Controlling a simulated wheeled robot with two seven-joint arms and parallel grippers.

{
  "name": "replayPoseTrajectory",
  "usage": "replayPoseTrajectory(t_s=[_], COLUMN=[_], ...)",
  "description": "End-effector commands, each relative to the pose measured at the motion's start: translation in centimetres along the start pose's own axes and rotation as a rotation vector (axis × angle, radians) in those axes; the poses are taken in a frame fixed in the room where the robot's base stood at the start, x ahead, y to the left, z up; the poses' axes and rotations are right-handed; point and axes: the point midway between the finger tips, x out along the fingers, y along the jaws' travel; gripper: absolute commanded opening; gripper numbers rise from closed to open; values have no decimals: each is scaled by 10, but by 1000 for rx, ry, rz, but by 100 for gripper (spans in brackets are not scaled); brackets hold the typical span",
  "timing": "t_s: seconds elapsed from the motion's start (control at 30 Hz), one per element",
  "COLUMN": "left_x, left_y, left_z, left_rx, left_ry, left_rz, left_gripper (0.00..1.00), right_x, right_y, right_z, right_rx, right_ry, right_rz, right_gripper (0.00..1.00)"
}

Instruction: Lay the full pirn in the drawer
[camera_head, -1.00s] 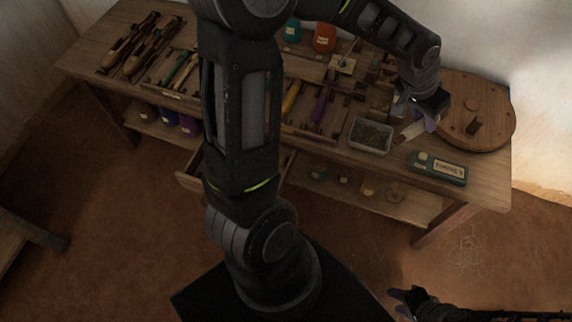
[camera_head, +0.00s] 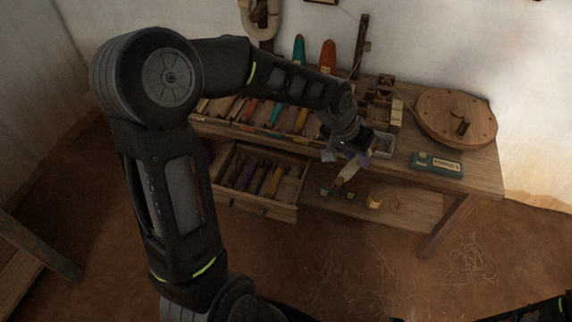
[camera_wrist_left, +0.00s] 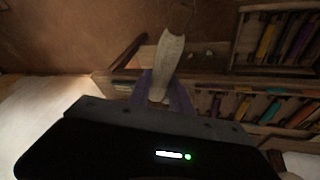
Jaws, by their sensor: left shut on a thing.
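My left gripper (camera_head: 346,150) is shut on a pale, cream-wound pirn (camera_head: 347,174) and holds it in front of the bench, right of the open drawer. In the left wrist view the pirn (camera_wrist_left: 167,60) points up and away from the fingers (camera_wrist_left: 164,92). The drawer (camera_head: 264,208) is pulled out below the bench top. It holds several coloured pirns lying side by side in rows. The drawer (camera_wrist_left: 236,42) also shows at the upper right of the wrist view. My right arm shows only as dark bits along the bottom edge; its jaws cannot be made out.
A lower shelf (camera_head: 405,205) holds small pots. Open floor lies in front.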

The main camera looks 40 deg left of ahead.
Motion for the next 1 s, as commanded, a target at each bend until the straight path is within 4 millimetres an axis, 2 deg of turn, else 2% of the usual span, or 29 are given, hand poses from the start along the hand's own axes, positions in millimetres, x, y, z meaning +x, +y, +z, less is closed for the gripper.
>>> replayPoseTrajectory(t_s=[0.03, 0.17, 0.27, 0.37, 0.6, 0.7, 0.83, 1.0], left_x=[1, 13, 33, 60, 133, 155, 172, 176], left_y=[-1, -13, -35, -69, -177, -217, -254, -272], left_z=[0, 2, 4, 8, 27, 35, 44, 48], left_rx=[-1, -17, -44, -87, -204, -242, -274, -289], left_ry=[0, 1, 4, 8, 20, 26, 31, 34], left_rz=[-1, -16, -44, -89, -241, -301, -358, -388], left_gripper=[0, 0, 0, 0, 0, 0, 0, 0], right_x=[1, 10, 26, 47, 104, 123, 138, 142], right_y=[0, 4, 10, 18, 41, 49, 54, 56], right_z=[0, 0, 0, 0, 1, 1, 0, 0], right_rx=[0, 0, 0, -1, -3, -3, -4, -4], right_ry=[0, 0, 0, 0, 1, 1, 2, 2], right_rz=[0, 0, 0, 0, 1, 1, 2, 2], right_gripper=[44, 54, 59, 59, 59, 59, 59, 59])
